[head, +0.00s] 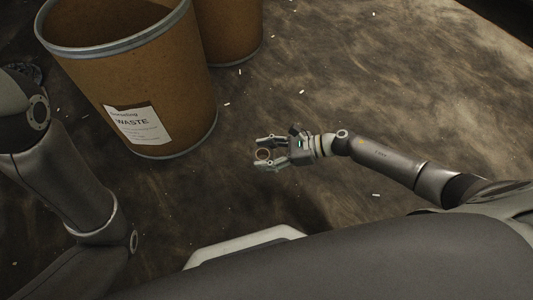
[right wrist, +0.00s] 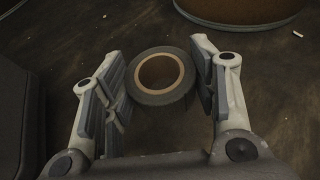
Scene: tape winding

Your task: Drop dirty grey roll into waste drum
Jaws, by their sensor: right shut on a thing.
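The grey roll (right wrist: 160,76) with a tan core sits between the fingers of my right gripper (right wrist: 158,80) in the right wrist view. My right gripper (head: 267,155) is shut on it; the roll also shows small in the head view (head: 262,154). The waste drum (head: 188,80), brown with a grey metal rim and a white WASTE label, stands upright at the upper left of the head view. The gripper and roll are to the right of the drum's lower part, apart from it and outside its opening. My left arm shows at the left edge, but its gripper is out of view.
A second brown drum (head: 230,30) stands behind the waste drum at the top. The dark, stained floor (head: 330,80) is scattered with small white scraps and is otherwise open to the right. A brown drum's lower part (right wrist: 240,8) shows at the top of the wrist view.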

